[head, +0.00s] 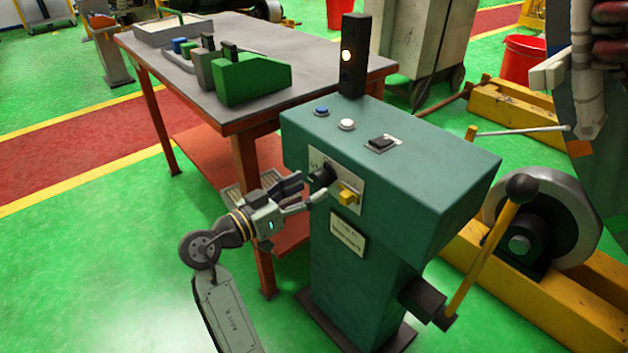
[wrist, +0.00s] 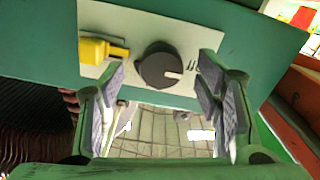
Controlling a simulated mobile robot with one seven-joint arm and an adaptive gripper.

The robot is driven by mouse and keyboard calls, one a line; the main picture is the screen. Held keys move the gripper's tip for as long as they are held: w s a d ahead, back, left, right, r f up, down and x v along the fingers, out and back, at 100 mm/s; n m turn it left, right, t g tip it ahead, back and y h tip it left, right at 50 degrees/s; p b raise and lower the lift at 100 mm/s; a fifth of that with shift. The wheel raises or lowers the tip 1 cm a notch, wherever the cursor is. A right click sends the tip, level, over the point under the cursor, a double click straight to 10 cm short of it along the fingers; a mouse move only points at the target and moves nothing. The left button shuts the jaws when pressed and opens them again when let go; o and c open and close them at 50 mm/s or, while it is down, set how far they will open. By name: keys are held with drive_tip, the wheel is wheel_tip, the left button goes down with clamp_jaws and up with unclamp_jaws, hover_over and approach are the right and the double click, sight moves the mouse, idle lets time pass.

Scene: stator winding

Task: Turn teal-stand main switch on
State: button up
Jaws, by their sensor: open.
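The teal stand (head: 420,190) stands at the centre right of the head view. Its front plate carries a round black rotary switch (head: 321,177) and a yellow part (head: 347,196) beside it. In the wrist view the switch (wrist: 160,66) is a dark knob with a pale mark pointing right, and the yellow part (wrist: 100,49) is at its left. My gripper (head: 312,187) is open in front of the plate. In the wrist view its fingers (wrist: 163,72) are either side of the knob, with a gap on each side. I cannot tell how far the fingertips are from the plate.
The stand's top has a blue button (head: 321,111), a white button (head: 346,125), a black rocker (head: 382,142) and a black light tower (head: 355,58) with a lit lamp. A lever (head: 490,240) sticks out at right. A table (head: 310,60) stands behind.

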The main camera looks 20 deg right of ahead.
drive_tip(key=shift+x, duration=1.45)
drive_tip(key=shift+c, duration=0.3)
drive_tip(key=c, duration=1.1)
